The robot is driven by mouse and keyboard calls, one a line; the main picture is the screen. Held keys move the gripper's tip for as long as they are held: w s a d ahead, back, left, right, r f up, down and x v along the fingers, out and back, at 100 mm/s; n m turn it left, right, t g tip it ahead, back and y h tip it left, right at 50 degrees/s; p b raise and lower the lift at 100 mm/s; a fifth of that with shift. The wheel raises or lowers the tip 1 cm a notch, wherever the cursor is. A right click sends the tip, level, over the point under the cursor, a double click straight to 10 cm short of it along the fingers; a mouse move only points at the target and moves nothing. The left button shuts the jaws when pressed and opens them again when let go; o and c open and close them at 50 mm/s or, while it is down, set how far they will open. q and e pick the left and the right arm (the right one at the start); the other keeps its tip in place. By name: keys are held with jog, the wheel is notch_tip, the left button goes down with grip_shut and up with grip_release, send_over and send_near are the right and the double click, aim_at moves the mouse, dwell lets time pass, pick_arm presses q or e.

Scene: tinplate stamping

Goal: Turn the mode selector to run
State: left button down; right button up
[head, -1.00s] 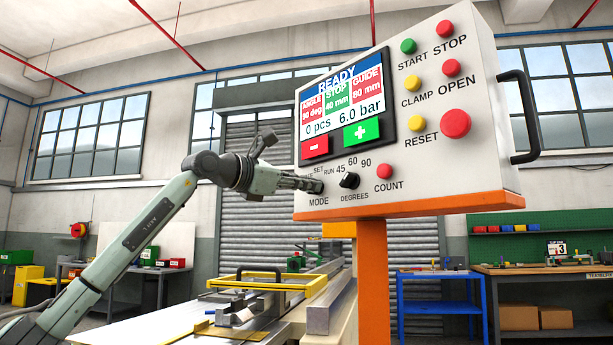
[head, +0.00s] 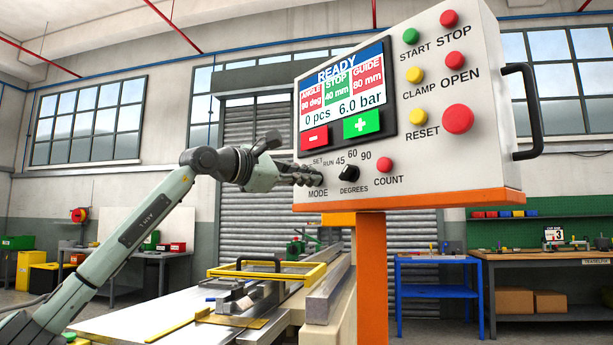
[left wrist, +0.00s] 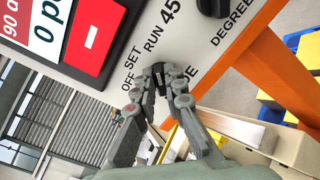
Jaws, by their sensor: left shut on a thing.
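The control panel (head: 450,150) stands tilted on an orange post, with OFF, SET and RUN printed around the MODE selector. My left gripper (head: 316,178) reaches it from the left. In the left wrist view my left gripper (left wrist: 160,80) is shut on the dark mode selector knob (left wrist: 160,71), just below the SET and RUN labels. The fingers cover most of the knob, and I cannot tell for certain which label it points at. My right gripper is in neither view.
The black DEGREES knob (head: 348,173) sits close to the right of my fingers, with the red COUNT button (head: 384,165) beyond. The screen (head: 347,104) reads READY above. A yellow-framed machine bed (head: 265,275) lies below.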

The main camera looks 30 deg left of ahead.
pick_arm(q)
jog(key=c, duration=1.6)
grip_release()
jog(key=v, duration=1.2)
jog(key=shift+a, duration=0.1)
